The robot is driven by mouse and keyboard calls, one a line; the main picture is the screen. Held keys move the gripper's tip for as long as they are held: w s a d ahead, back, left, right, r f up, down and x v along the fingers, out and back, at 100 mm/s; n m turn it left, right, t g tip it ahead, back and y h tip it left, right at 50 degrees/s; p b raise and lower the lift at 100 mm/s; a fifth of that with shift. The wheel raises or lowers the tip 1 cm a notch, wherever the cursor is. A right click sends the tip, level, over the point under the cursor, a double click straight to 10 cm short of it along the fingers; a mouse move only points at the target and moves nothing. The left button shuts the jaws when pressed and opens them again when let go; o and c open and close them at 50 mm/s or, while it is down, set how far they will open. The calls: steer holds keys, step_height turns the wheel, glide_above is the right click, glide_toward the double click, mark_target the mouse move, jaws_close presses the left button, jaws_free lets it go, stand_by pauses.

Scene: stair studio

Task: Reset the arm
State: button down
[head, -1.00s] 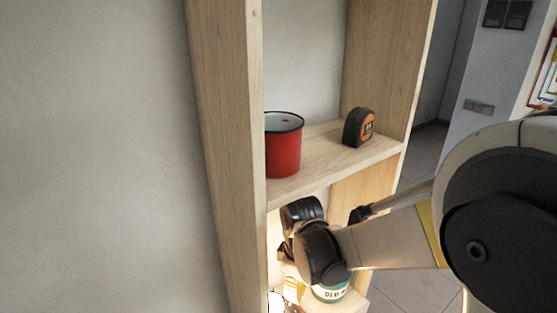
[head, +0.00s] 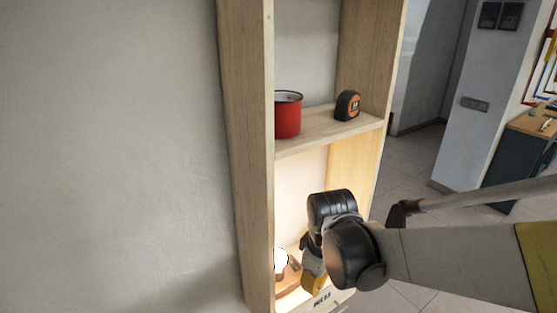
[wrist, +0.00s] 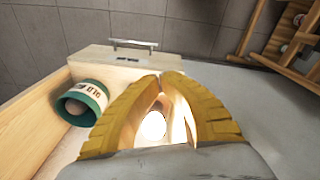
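My gripper (head: 314,285) hangs below my black wrist joint, in front of the lower shelf opening, partly cut off from clear sight in the head view. In the wrist view its two yellow fingers (wrist: 162,78) curve together and their tips all but meet. A bright round lamp (wrist: 153,126) shows through the gap below the tips. No object is visibly held. The lamp also glows in the head view (head: 281,261), left of my gripper. My arm stretches in from the right.
A wooden shelf unit (head: 246,150) holds a red mug (head: 288,118) and a tape measure (head: 347,106) on the upper shelf. A green and white can (wrist: 84,102) lies left of my fingers. A pale wall fills the left; open floor and a cabinet (head: 515,165) are at right.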

steer(key=s+d+r+m+t, duration=0.5)
steer(key=s+d+r+m, duration=0.4)
steer(key=s+d+m, duration=0.1)
steer(key=shift+d+r+t, duration=0.3)
steer(key=shift+r, duration=0.1)
stand_by(0.4)
